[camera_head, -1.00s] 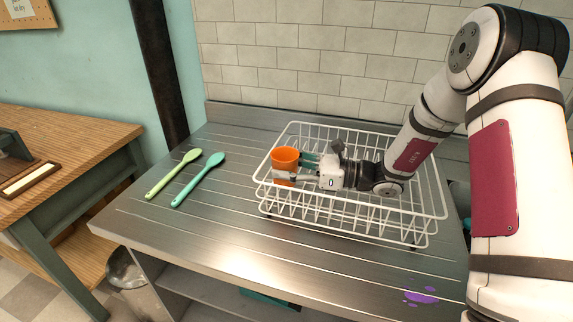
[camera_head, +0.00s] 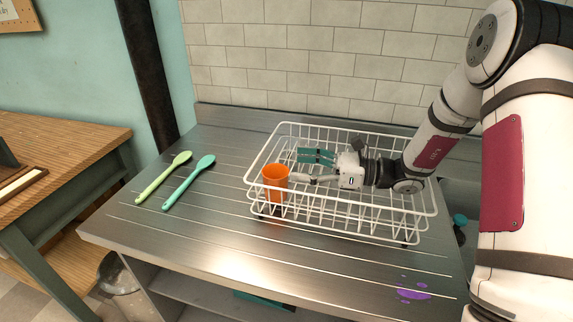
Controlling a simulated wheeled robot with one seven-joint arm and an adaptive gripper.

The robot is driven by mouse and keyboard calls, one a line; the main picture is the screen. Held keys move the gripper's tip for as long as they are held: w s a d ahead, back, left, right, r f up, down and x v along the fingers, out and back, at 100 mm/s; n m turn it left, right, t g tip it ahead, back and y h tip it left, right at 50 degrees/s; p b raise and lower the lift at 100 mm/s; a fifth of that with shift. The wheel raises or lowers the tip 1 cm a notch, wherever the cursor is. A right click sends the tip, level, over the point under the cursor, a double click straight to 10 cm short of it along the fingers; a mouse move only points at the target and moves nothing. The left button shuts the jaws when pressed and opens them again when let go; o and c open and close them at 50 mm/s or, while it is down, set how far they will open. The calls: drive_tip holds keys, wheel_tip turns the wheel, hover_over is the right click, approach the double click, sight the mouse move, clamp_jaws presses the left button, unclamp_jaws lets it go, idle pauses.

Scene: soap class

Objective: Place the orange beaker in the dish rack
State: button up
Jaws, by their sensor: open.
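The orange beaker (camera_head: 275,183) stands about upright inside the left end of the white wire dish rack (camera_head: 425,214). The rack sits on the steel counter. My gripper (camera_head: 308,167) is over the rack, just right of the beaker, lying roughly level with its fingers pointing left. The fingers are spread apart and nothing is between them. The near fingertip is close to the beaker's right side; I cannot tell if it touches. The beaker's base is partly hidden by the rack wires.
A light green spoon (camera_head: 163,177) and a teal spoon (camera_head: 188,183) lie on the steel counter (camera_head: 200,235) left of the rack. A purple splash (camera_head: 413,294) marks the front right. A tiled wall (camera_head: 300,60) stands behind. The counter's front left is clear.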

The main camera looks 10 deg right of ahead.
drive_tip(key=s+a+r+n+g+h, duration=0.2)
drive_tip(key=s+r+n+g+h, duration=0.15)
drive_tip(key=s+n, duration=0.45)
drive_tip(key=s+a+r+n+g+h, duration=0.1)
drive_tip(key=s+r+n+g+h, duration=0.3)
drive_tip(key=s, duration=0.8)
drive_tip(key=s+d+r+n+t+h, duration=0.2)
drive_tip(key=s+d+n+t+h, duration=0.4)
drive_tip(key=s+d+n+h, duration=0.3)
drive_tip(key=shift+s+d+r+n, duration=0.3)
drive_tip(key=shift+s+d+n, duration=0.3)
drive_tip(key=shift+s+d, duration=0.7)
drive_tip(key=shift+s+a+h, duration=0.2)
drive_tip(key=shift+h, duration=0.05)
